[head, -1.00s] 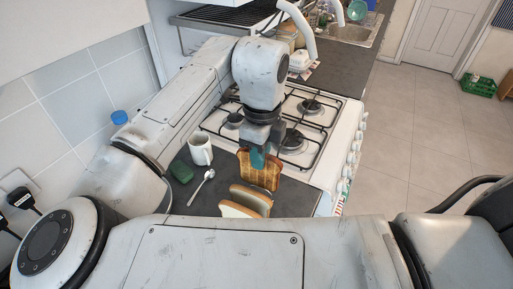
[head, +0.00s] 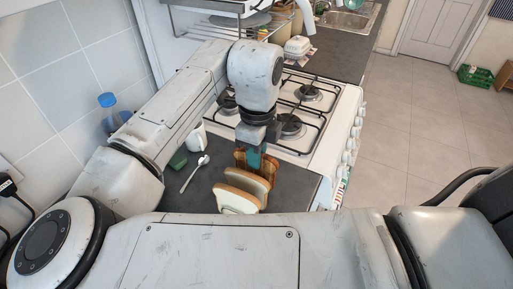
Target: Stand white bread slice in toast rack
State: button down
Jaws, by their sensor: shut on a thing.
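My gripper (head: 255,158) points down at the near end of the counter, its teal finger against a browned, toasted-looking bread slice (head: 268,166). It appears shut on that slice, which is upright. Two paler slices with brown crusts stand upright just in front of it: a middle slice (head: 247,180) and a nearest, white-faced slice (head: 234,200). The middle slice covers the lower part of the browned one, so I cannot tell whether they touch. I cannot make out the toast rack; the slices and my own arm hide the area beneath.
A white mug (head: 195,137), a green object (head: 179,158) and a spoon (head: 195,173) lie left of the slices. A gas hob (head: 296,117) is just behind. A blue-capped bottle (head: 109,113) is by the tiled wall. Dark counter (head: 297,187) right of the slices is clear.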

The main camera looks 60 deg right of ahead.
jog(key=shift+f, duration=0.35)
jog(key=c, duration=1)
grip_release()
jog(key=shift+r, duration=0.15)
jog(key=shift+r+p, duration=2.9)
jog(key=shift+r, duration=0.5)
